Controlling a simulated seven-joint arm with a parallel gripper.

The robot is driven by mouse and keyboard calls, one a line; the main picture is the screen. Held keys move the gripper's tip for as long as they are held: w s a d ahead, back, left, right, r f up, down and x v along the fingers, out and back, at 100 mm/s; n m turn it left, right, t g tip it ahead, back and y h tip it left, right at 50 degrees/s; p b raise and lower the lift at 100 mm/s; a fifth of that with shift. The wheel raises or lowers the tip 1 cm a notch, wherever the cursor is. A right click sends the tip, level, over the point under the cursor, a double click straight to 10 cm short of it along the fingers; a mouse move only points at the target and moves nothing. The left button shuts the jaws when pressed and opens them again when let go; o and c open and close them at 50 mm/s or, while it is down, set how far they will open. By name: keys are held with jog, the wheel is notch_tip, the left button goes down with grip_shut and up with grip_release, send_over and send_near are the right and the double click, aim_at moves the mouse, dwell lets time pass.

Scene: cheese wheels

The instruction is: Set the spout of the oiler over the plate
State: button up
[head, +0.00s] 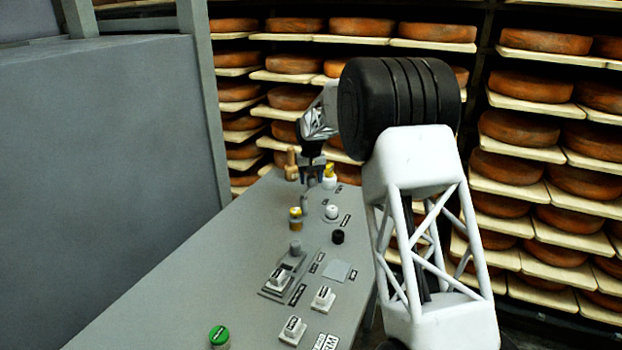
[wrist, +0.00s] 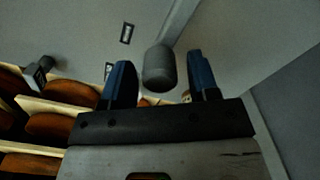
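My gripper (head: 313,180) is over the far part of the grey sloping panel (head: 190,310), fingers pointing down. In the wrist view its two blue-black fingers (wrist: 161,82) are apart. A grey rounded cylinder (wrist: 159,68) shows between them, with a gap on each side; contact is not visible. In the head view a small grey post (head: 304,203) stands just below the fingers. A white piece with a yellow top (head: 329,177) stands just right of the gripper. I cannot tell which piece is the oiler, and no spout is clear. A flat pale square (head: 336,271) on the panel may be the plate.
A tan peg (head: 291,164) stands close left of my gripper. Nearer are a yellow-and-grey piece (head: 296,218), a white knob (head: 332,212), a black knob (head: 338,237), switches (head: 280,279) and a green button (head: 219,337). Cheese shelves (head: 545,145) stand behind; a grey wall (head: 100,140) is left.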

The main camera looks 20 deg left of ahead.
grip_shut()
jog(key=shift+d, duration=0.1)
jog(key=s+d+m, duration=0.4)
jog(key=d+m, duration=0.1)
jog(key=m, duration=1)
jog(key=shift+s+d, duration=0.2)
jog(key=shift+d, duration=0.15)
dwell(0.5)
jog(key=shift+o, duration=0.7)
grip_release()
